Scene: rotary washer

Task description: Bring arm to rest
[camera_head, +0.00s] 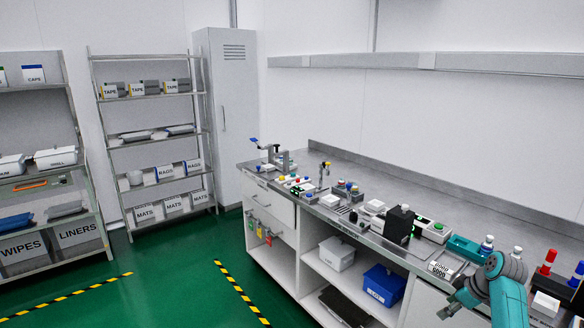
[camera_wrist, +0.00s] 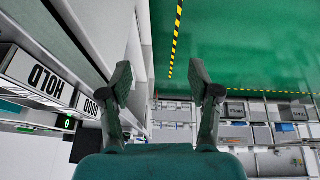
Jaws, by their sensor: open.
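My arm (camera_head: 507,290) is the teal one at the lower right of the head view, bent in front of the bench's near end. My gripper (camera_head: 448,308) hangs off the front side of the bench there, seen small and dark. In the wrist view my gripper (camera_wrist: 160,82) shows two dark fingers spread well apart. Nothing is between them; green floor shows beyond. The lower part of my arm is cut off by the picture's edge.
The grey bench (camera_head: 430,190) carries bottles, boxes and a black device (camera_head: 398,225). A HOLD bin (camera_wrist: 45,80) lies close to the left finger in the wrist view. Shelves (camera_head: 150,140) and a locker (camera_head: 225,110) stand behind. The green floor (camera_head: 170,270) is clear.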

